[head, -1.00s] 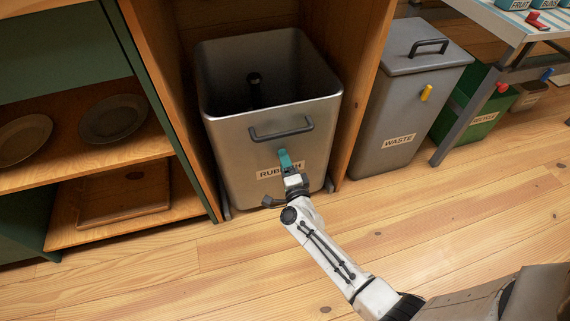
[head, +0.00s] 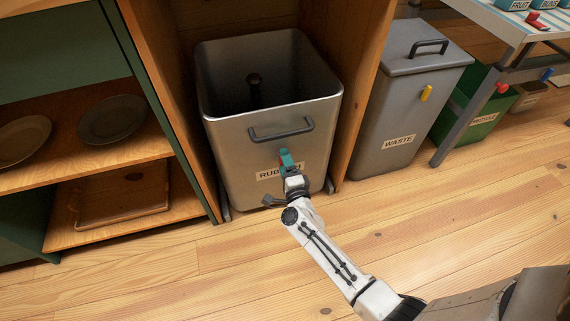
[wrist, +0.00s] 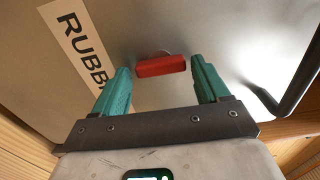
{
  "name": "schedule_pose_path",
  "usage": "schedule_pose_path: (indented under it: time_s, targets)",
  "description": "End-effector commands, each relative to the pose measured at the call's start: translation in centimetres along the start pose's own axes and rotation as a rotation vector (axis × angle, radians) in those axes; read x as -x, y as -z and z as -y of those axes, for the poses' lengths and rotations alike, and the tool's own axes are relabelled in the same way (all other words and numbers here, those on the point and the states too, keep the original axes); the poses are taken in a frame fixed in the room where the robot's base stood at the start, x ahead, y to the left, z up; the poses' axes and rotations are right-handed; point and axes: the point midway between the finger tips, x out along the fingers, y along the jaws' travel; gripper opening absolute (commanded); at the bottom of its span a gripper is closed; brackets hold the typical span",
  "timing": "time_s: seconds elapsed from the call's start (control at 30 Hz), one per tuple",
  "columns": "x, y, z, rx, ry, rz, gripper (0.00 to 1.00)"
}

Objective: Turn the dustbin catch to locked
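The catch is a small red bar (wrist: 161,66) on the front of the grey metal RUBBISH bin (head: 225,135). In the wrist view it lies across the gap between my fingers, at a steep angle to the label's text. My gripper (head: 287,158) has teal fingers and is in front of the bin below its handle. It is open, with one fingertip either side of the catch; a gap shows at the right, and I cannot tell whether the left finger touches. In the head view the fingers mostly hide the catch.
The bin's dark handle (head: 281,130) is above my gripper. The RUBBISH bin stands open-topped in a wooden bay. A lidded WASTE bin (head: 395,110) with a yellow catch (head: 426,93) stands right, before a green bin (head: 478,122). Shelves with plates (head: 112,119) are left. The floor in front is clear.

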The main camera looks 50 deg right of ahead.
Motion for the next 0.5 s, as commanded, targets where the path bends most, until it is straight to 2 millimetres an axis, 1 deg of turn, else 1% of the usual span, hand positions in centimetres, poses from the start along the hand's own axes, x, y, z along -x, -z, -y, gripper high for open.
schedule_pose_path:
  time_s: [0.03,0.1,0.33,0.43,0.5]
  targets:
    - [0.0,0.0,0.0,0.000,0.001,0.000,0.80]
    - [0.0,0.0,0.1,0.001,0.001,0.000,0.85]
    - [0.0,-0.1,0.1,0.002,0.002,0.001,0.85]
    - [0.6,-0.1,0.2,0.002,0.001,0.001,0.85]
    - [1.5,-0.1,0.2,0.003,-0.001,0.003,0.85]
